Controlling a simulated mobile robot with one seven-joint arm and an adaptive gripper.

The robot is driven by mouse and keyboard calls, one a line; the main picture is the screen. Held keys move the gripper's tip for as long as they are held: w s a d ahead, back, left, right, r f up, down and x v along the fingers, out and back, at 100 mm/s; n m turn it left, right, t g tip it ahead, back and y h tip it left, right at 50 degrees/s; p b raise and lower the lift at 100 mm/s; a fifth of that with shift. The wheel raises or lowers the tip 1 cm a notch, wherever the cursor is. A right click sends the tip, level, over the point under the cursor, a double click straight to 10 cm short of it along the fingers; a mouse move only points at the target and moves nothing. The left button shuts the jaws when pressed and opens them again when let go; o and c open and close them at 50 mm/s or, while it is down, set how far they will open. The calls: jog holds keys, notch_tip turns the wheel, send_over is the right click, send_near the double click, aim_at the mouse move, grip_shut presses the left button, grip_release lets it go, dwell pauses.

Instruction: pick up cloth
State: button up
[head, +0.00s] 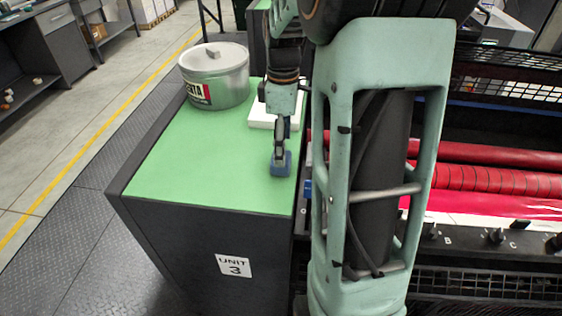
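A white, flat, folded-looking piece (260,119), probably the cloth, lies on the green top of the unit near its right edge, partly hidden behind my arm's end. My gripper (281,159) points down over the green top, in front of the white piece in the picture. A small blue block shape shows at its lower end; I cannot tell whether it is the fingertips or a held thing. The gap between the fingers does not show.
A grey ink bucket (216,88) with a lid stands at the back left of the green top (200,165). Red rollers (488,180) of a machine lie to the right. The front left of the top is clear.

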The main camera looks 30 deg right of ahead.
jog(key=f, duration=0.5)
jog(key=shift+w+a+p, duration=0.1)
jog(key=shift+a+p, duration=0.1)
jog(key=shift+p, duration=0.1)
jog(key=c, duration=1)
jog(key=shift+r, duration=0.15)
jog(key=shift+r, duration=0.6)
jog(key=d+r, duration=0.7)
jog(key=d, duration=0.2)
jog(key=d+r+b, duration=0.1)
jog(key=d+r, duration=0.3)
jog(key=d, duration=0.1)
jog(key=shift+w+r, duration=0.2)
jog(key=shift+r, duration=0.1)
